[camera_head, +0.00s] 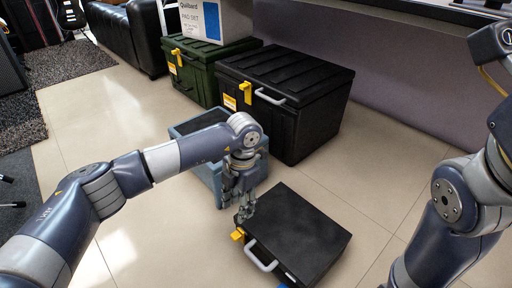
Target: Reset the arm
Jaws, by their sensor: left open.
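My left gripper (243,212) hangs from the left arm in the middle of the view, fingers pointing down. It is open and appears empty. It is over or beside the left edge of a black case (298,232) on the floor; I cannot tell whether it touches. The case has a light grey handle (261,256) and a yellow tag at its left side. My right arm comes in at the right edge; its gripper is out of view.
A grey-blue crate (206,179) stands behind the left gripper, partly hidden by my arm. A large black chest (290,95) and a green chest (205,66) with a white box (208,20) on top stand behind. A black sofa (126,38) is at the back left.

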